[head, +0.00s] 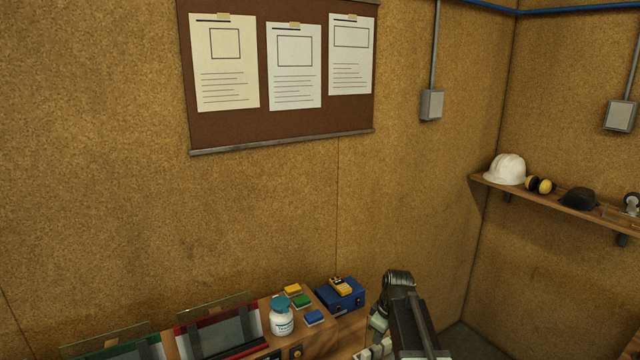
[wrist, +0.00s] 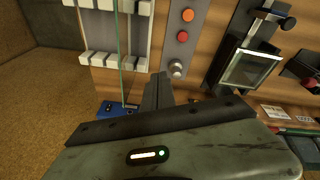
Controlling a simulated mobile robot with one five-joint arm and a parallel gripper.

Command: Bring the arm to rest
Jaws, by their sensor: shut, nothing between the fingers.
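My arm (head: 412,320) rises at the bottom of the head view, right of the workbench, close to the back wall. My gripper's fingers cannot be made out clearly there. In the wrist view my gripper (wrist: 158,84) has its two dark fingers together with nothing between them. The fingertips look close to the knob in the picture; the gap cannot be judged.
On the bench stand a red-edged frame (head: 262,333), a white bottle with a teal lid (head: 282,320) and a blue box (head: 345,296). Coloured blocks lie between them. In the wrist view white slotted racks (wrist: 112,58) are at the left and a framed pane (wrist: 250,68) at the right.

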